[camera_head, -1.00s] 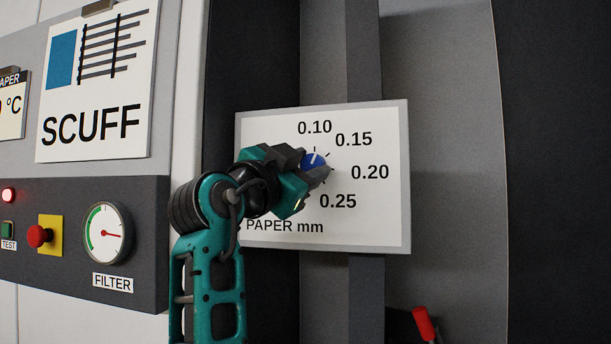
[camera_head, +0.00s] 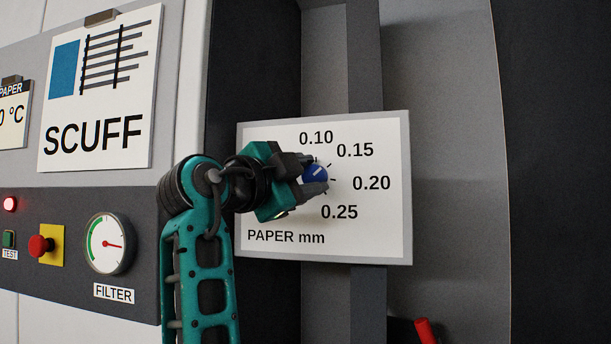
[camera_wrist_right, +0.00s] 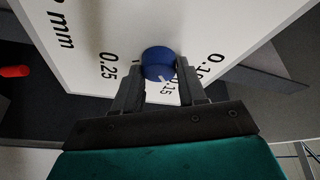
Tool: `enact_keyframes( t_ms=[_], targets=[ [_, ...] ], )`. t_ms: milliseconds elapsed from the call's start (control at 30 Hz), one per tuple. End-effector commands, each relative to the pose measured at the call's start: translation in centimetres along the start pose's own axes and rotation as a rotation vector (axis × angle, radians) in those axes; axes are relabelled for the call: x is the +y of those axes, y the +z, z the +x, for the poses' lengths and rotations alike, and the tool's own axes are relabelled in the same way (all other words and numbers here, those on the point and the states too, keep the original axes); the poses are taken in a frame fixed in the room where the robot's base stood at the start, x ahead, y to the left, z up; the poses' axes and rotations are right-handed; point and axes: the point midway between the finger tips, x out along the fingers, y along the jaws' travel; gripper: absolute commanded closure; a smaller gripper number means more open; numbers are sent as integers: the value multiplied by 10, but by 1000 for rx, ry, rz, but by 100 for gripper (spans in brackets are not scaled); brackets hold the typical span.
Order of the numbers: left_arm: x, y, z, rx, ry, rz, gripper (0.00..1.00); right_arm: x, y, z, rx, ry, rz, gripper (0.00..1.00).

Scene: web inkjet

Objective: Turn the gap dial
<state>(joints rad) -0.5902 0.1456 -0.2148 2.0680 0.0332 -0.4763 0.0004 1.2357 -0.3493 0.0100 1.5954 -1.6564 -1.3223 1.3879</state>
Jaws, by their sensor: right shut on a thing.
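The gap dial is a small blue knob (camera_head: 317,176) with a white pointer line, on a white PAPER mm plate (camera_head: 275,220) marked 0.10, 0.15, 0.20 and 0.25. My right gripper (camera_head: 313,172) reaches in from the left and is shut on the knob, one finger above and one below. In the right wrist view the knob (camera_wrist_right: 157,62) sits between the two fingertips (camera_wrist_right: 158,74). The pointer is tilted up and right, roughly toward 0.15. My left gripper is not in view.
A dark panel on the left carries a FILTER gauge (camera_head: 108,244), a red button (camera_head: 40,245) and a green TEST button (camera_head: 8,239). A SCUFF sign (camera_head: 100,90) hangs above. A red-tipped handle (camera_head: 425,330) stands below right of the plate.

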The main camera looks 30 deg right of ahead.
Motion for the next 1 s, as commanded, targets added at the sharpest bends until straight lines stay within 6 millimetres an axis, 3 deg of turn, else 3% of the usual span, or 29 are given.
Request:
enact_keyframes(
  t_ms=[233, 267, 500, 767, 1000],
  targets=[
    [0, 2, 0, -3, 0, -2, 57, 1, 0, 0, -1, 3, -1, 90],
    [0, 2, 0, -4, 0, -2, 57, 1, 0, 0, -1, 3, -1, 56],
    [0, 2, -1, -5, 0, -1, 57, 1, 0, 0, -1, 1, -2, 34],
    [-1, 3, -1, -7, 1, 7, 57, 0, 1, -2, -1, 0, -2, 34],
    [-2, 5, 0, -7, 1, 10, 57, 0, 1, -36, -3, -3, -3, 34]
  ],
)
